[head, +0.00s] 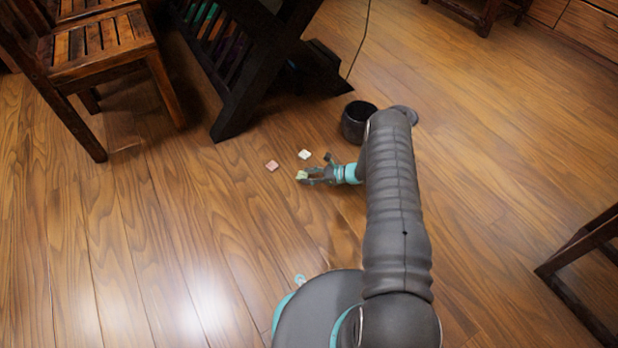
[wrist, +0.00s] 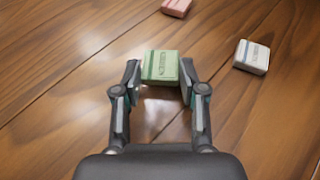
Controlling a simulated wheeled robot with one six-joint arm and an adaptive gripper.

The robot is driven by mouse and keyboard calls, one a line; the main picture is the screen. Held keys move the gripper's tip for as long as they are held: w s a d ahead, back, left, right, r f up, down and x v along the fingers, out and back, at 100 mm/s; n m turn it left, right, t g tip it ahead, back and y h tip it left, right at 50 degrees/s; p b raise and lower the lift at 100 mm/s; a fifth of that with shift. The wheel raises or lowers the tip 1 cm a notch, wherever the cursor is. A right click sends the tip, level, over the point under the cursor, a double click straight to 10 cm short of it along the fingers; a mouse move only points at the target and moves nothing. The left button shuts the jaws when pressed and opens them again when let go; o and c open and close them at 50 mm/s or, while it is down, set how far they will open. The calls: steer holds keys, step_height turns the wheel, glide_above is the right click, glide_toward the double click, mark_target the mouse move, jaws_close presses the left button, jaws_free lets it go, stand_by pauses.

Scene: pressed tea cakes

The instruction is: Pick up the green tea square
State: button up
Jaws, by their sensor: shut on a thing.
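The green tea square (wrist: 160,67) is between the two fingertips of my gripper (wrist: 158,82) in the wrist view. Both fingers touch its sides, and the gripper is shut on it. In the head view the green tea square (head: 301,175) shows at the tip of my gripper (head: 308,176), low over the wooden floor. Whether it touches the floor or is just above it, I cannot tell.
A pink square (head: 272,165) and a white square (head: 304,154) lie on the floor close by. A dark pot (head: 357,121) stands behind my arm. A dark slanted rack (head: 245,75) and a wooden chair (head: 95,60) stand at the upper left. The floor at the left is clear.

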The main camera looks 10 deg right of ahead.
steer(key=r, duration=0.3)
steer(key=shift+d+r, duration=0.2)
steer(key=shift+d, duration=0.2)
steer(key=d+r, duration=0.2)
steer(key=d, duration=0.1)
steer(key=d+r, duration=0.2)
steer(key=d, duration=0.2)
steer(key=d+r, duration=0.2)
steer(key=d, duration=0.2)
steer(key=shift+r+p, duration=0.1)
steer(key=shift+p, duration=0.25)
